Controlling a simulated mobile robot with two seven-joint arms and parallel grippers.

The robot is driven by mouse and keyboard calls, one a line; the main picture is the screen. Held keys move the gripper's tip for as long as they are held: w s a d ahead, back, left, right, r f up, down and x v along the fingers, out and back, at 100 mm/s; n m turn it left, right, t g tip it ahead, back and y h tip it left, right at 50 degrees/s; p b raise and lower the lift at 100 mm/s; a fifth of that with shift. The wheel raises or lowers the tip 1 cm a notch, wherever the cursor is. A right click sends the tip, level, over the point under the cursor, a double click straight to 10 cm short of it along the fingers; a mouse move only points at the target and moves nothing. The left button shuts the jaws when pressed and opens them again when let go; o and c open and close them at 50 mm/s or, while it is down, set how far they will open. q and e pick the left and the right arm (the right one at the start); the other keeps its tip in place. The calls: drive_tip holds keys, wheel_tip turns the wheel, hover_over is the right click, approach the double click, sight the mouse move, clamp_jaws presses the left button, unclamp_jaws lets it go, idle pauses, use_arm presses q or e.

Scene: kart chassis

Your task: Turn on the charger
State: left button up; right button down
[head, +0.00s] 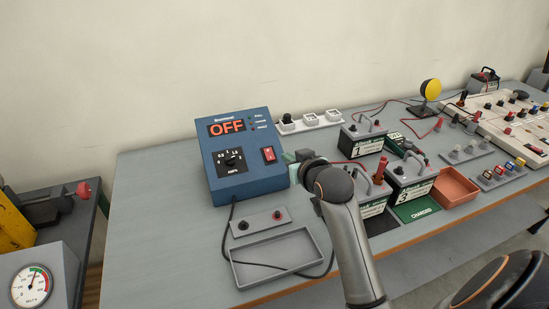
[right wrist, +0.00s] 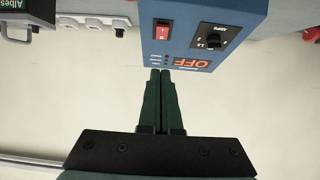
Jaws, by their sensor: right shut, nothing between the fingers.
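The blue charger (head: 245,177) stands on the grey bench in the head view, its display (head: 227,127) reading OFF in red. A red rocker switch (head: 268,154) is at the right of its sloped front, and a black amps knob (head: 232,158) is at the left. My right gripper (head: 290,157) is at the charger's right side, close to the switch, partly hidden by its own wrist. In the right wrist view the charger appears upside down, with its switch (right wrist: 162,31) beyond the shut, empty green fingers (right wrist: 160,73). Contact cannot be told. My left gripper is out of view.
Batteries with handles (head: 362,139) stand right of my gripper, near an orange tray (head: 456,187). The bench left of the charger is clear.

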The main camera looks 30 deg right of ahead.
approach(270, 154)
drive_tip(key=w, duration=0.2)
drive_tip(key=w+d+r, duration=0.1)
drive_tip(key=shift+w+r, duration=0.1)
drive_tip(key=shift+w, duration=0.3)
drive_tip(key=shift+w+d+f, duration=0.1)
drive_tip(key=shift+w+f, duration=0.05)
drive_tip(key=shift+f, duration=0.45)
drive_tip(key=shift+w+f, duration=0.2)
drive_tip(key=shift+f, duration=0.4)
drive_tip(key=shift+w+f, duration=0.25)
drive_tip(key=shift+f, duration=0.35)
